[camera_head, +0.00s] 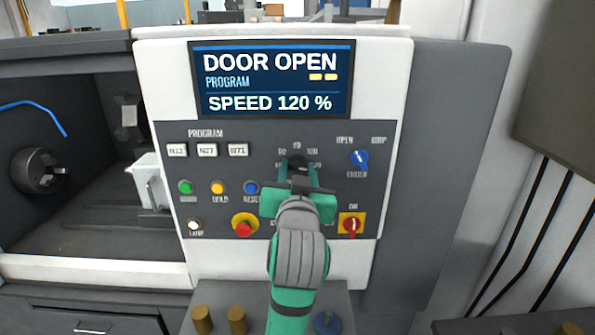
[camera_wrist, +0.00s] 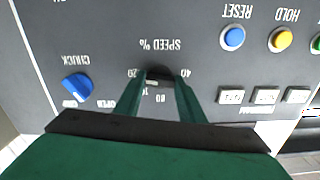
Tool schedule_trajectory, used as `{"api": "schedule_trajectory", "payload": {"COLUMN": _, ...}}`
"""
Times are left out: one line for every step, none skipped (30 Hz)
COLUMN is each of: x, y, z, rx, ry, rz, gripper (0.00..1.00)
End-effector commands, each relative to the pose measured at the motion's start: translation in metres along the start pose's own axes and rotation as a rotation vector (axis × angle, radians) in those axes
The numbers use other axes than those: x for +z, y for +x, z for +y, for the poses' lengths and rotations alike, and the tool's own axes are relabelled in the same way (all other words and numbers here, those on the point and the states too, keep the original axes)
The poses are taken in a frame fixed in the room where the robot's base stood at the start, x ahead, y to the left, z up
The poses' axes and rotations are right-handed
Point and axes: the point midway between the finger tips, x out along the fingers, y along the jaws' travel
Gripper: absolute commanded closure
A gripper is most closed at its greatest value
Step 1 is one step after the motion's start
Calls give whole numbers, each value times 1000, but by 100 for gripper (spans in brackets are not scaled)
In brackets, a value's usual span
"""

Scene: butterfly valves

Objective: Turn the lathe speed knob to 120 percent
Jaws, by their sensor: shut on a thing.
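The lathe speed knob is small and dark, on the grey control panel (camera_head: 385,222). It shows in the wrist view (camera_wrist: 160,71) under the upside-down label "SPEED %". My gripper (camera_head: 297,172) is shut on the knob, with one green finger on each side; its fingers also show in the wrist view (camera_wrist: 159,88). The fingers cover much of the knob and part of its scale, so I cannot tell where its pointer stands. The display (camera_head: 270,80) above reads "DOOR OPEN", "PROGRAM" and "SPEED 120 %".
A blue chuck knob (camera_head: 359,160) and a red switch on yellow (camera_head: 350,225) are right of my gripper. A red emergency button (camera_head: 244,226) and several coloured buttons are to its left. The open lathe bay with its chuck (camera_head: 39,171) is at far left.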

Motion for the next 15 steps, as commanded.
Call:
{"api": "schedule_trajectory", "payload": {"x": -2, "y": 0, "z": 0, "rx": 0, "ry": 13, "rz": 4, "gripper": 86}}
{"api": "schedule_trajectory", "payload": {"x": -2, "y": 0, "z": 0, "rx": 0, "ry": 19, "rz": 5, "gripper": 86}}
{"api": "schedule_trajectory", "payload": {"x": -2, "y": 0, "z": 0, "rx": 0, "ry": 26, "rz": 5, "gripper": 86}}
{"api": "schedule_trajectory", "payload": {"x": -2, "y": 0, "z": 0, "rx": 0, "ry": 31, "rz": 5, "gripper": 86}}
{"api": "schedule_trajectory", "payload": {"x": -2, "y": 0, "z": 0, "rx": 0, "ry": 35, "rz": 5, "gripper": 86}}
{"api": "schedule_trajectory", "payload": {"x": -2, "y": 0, "z": 0, "rx": 0, "ry": 39, "rz": 5, "gripper": 87}}
{"api": "schedule_trajectory", "payload": {"x": -2, "y": 0, "z": 0, "rx": 0, "ry": 41, "rz": 5, "gripper": 86}}
{"api": "schedule_trajectory", "payload": {"x": -2, "y": 0, "z": 0, "rx": 0, "ry": 43, "rz": 6, "gripper": 86}}
{"api": "schedule_trajectory", "payload": {"x": -2, "y": 0, "z": 0, "rx": 0, "ry": 44, "rz": 6, "gripper": 86}}
{"api": "schedule_trajectory", "payload": {"x": -2, "y": 0, "z": 0, "rx": 0, "ry": 45, "rz": 6, "gripper": 86}}
{"api": "schedule_trajectory", "payload": {"x": -2, "y": 0, "z": 0, "rx": 0, "ry": 45, "rz": 6, "gripper": 86}}
{"api": "schedule_trajectory", "payload": {"x": -2, "y": 0, "z": 0, "rx": 0, "ry": 45, "rz": 6, "gripper": 86}}
{"api": "schedule_trajectory", "payload": {"x": -2, "y": 0, "z": 0, "rx": 0, "ry": 45, "rz": 6, "gripper": 86}}
{"api": "schedule_trajectory", "payload": {"x": -2, "y": 0, "z": 0, "rx": 0, "ry": 45, "rz": 6, "gripper": 86}}
{"api": "schedule_trajectory", "payload": {"x": -2, "y": 0, "z": 0, "rx": 0, "ry": 45, "rz": 6, "gripper": 86}}
